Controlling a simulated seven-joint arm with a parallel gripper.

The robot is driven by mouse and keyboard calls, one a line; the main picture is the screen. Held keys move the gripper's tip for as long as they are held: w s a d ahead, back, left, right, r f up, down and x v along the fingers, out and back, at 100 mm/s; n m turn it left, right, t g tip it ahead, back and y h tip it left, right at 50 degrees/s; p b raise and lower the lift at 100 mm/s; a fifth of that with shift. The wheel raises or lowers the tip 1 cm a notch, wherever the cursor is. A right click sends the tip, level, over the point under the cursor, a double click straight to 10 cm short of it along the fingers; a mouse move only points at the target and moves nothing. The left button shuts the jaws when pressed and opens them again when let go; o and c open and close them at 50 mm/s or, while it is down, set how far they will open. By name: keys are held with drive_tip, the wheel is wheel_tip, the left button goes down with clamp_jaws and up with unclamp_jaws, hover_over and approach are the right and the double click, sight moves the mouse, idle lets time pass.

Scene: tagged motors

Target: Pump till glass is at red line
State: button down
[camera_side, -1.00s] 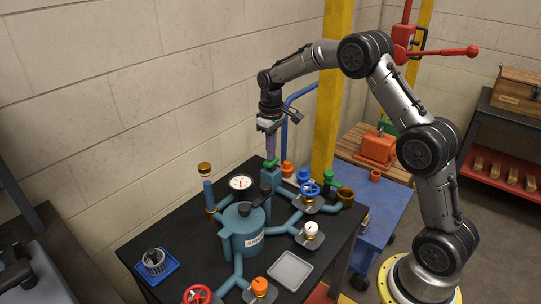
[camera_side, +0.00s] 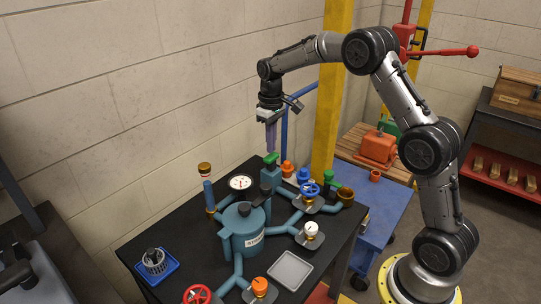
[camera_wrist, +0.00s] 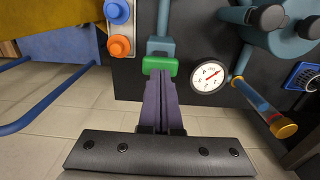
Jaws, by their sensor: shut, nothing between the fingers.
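My gripper (camera_side: 271,152) points straight down with its purple fingers together and empty. Its tips are at or just above the green cap (camera_side: 271,159) of the teal pump post; I cannot tell if they touch. In the wrist view the fingers (camera_wrist: 160,75) line up with the green cap (camera_wrist: 160,66). The sight glass (camera_side: 208,190) is an upright tube with a brown cap, left of the post. It shows blue over most of its length, with a reddish mark near the top. The glass (camera_wrist: 258,100) also shows in the wrist view. The exact level against the red line is too small to read.
A round gauge (camera_side: 240,182) sits between glass and post. A teal tank (camera_side: 241,232) stands in front, with pipes to blue (camera_side: 310,190), white (camera_side: 311,229), orange (camera_side: 260,287) and red (camera_side: 197,295) valves. A grey tray (camera_side: 290,271) and blue tray (camera_side: 172,266) lie on the black bench.

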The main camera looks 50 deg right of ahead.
sight(271, 156)
drive_tip(key=shift+f, duration=1.85)
drive_tip(key=shift+r, duration=1.85)
drive_tip(key=shift+r, duration=3)
